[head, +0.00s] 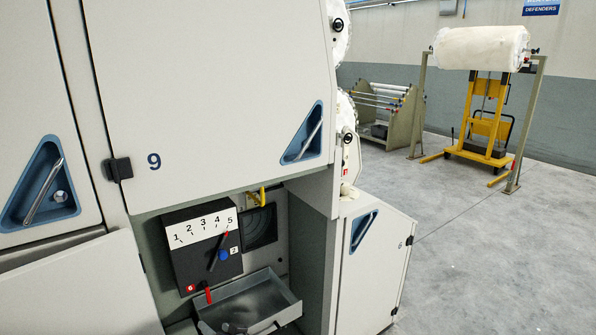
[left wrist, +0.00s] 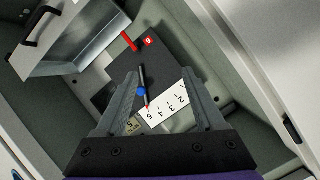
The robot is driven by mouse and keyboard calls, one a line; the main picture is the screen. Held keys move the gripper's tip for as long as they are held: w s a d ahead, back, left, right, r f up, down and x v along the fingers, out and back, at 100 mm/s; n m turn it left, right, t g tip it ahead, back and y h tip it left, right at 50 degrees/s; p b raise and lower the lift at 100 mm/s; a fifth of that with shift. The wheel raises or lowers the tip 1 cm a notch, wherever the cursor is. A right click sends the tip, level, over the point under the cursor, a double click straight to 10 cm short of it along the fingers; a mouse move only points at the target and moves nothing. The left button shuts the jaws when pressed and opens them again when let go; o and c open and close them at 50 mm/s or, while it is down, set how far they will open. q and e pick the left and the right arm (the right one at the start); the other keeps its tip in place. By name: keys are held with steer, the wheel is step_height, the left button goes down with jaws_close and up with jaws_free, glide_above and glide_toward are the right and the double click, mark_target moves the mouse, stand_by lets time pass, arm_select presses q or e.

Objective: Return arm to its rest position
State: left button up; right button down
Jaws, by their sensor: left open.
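My left gripper (left wrist: 160,75) shows in the left wrist view. Its two grey fingers are apart with nothing between them, and they point toward the black control box (left wrist: 120,65). I cannot make out the left gripper in the head view, and my right gripper is in neither view. In the head view the black control box (head: 187,268) sits in an open recess, with a white scale (head: 203,228) numbered 1 to 5. Its black pointer lever (head: 214,260) has a blue hub and its red tip is by the 5. A red lever (head: 208,292) sticks out low on the box.
A metal drawer (head: 285,285) stands pulled out below the box. Machine door 9 (head: 215,110) is above, and a low cabinet (head: 375,260) stands to the right. The grey floor (head: 480,250) at the right is clear up to a yellow lift stand (head: 480,153) and a rod rack (head: 402,125).

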arm_select(q)
steer(key=s+a+f+g+h, duration=0.1)
steer(key=s+a+g+h, duration=0.1)
steer(key=s, duration=0.7)
steer(key=s+a+g+h, duration=0.1)
steer(key=s+g+h, duration=0.1)
steer(key=s, duration=0.6)
steer(key=s+d+f+m+g+h, duration=0.1)
steer(key=s+d+f+h, duration=0.15)
steer(key=s, duration=0.55)
steer(key=s+d+f+h, duration=0.2)
steer(key=s+d, duration=0.1)
steer(key=s, duration=0.5)
step_height(320, 180, up, 21)
steer(key=w+p, duration=0.2)
steer(key=p, duration=1.6)
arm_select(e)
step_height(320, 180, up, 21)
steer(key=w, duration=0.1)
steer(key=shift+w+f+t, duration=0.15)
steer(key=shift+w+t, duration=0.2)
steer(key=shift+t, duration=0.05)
arm_select(q)
steer(key=shift+s+h, duration=0.1)
steer(key=shift+h, duration=0.15)
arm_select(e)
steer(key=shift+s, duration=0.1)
